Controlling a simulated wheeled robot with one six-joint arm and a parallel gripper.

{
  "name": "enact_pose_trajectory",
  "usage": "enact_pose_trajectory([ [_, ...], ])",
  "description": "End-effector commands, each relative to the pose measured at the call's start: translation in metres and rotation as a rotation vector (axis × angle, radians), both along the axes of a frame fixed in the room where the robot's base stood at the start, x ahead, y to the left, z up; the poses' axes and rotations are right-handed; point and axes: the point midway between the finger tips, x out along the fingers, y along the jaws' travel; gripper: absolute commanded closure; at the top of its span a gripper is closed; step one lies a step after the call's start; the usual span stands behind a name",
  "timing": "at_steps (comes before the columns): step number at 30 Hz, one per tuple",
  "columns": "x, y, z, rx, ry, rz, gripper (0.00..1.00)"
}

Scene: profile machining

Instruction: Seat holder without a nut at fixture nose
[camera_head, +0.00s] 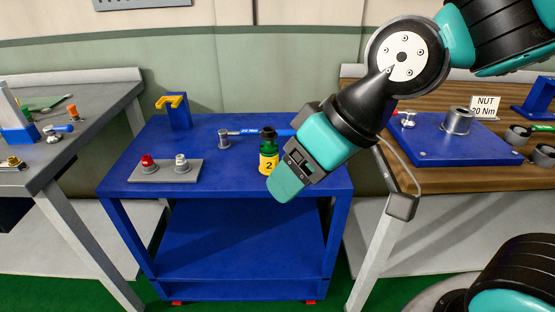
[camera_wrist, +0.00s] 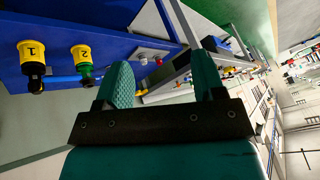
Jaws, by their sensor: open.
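A holder labelled 2 (camera_head: 268,162), with a yellow band, green part and black top, stands upright on the blue cart (camera_head: 225,188). In the wrist view, holder 2 (camera_wrist: 81,52) is beside a holder labelled 1 (camera_wrist: 32,55), yellow and black; my arm seems to hide holder 1 in the head view. I cannot tell which has a nut. A metal cylinder (camera_head: 457,121), perhaps the fixture nose, stands on a blue plate (camera_head: 445,148) on the right bench. My gripper (camera_head: 284,186) appears in front of the cart, right of holder 2. Its fingers (camera_wrist: 165,55) are apart and empty.
A grey plate with a red knob (camera_head: 147,161) and a white knob (camera_head: 181,160) lies on the cart. A blue-handled wrench (camera_head: 245,132) and a yellow-topped blue stand (camera_head: 175,111) are behind. A sign (camera_head: 485,107) reads NUT 20 Nm. A grey bench (camera_head: 60,160) stands left.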

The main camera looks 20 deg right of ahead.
Motion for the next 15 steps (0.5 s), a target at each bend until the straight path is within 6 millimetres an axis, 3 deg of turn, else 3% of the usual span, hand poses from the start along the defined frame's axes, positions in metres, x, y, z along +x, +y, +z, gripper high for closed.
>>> enact_pose_trajectory([
  [1,0.017,-0.004,-0.041,0.028,-0.068,-0.049,0.37],
  [3,0.042,-0.011,-0.063,0.067,-0.178,-0.117,0.37],
  [9,0.104,-0.036,-0.11,0.15,-0.508,-0.282,0.37],
  [15,0.144,-0.066,-0.138,0.192,-0.823,-0.406,0.37],
])
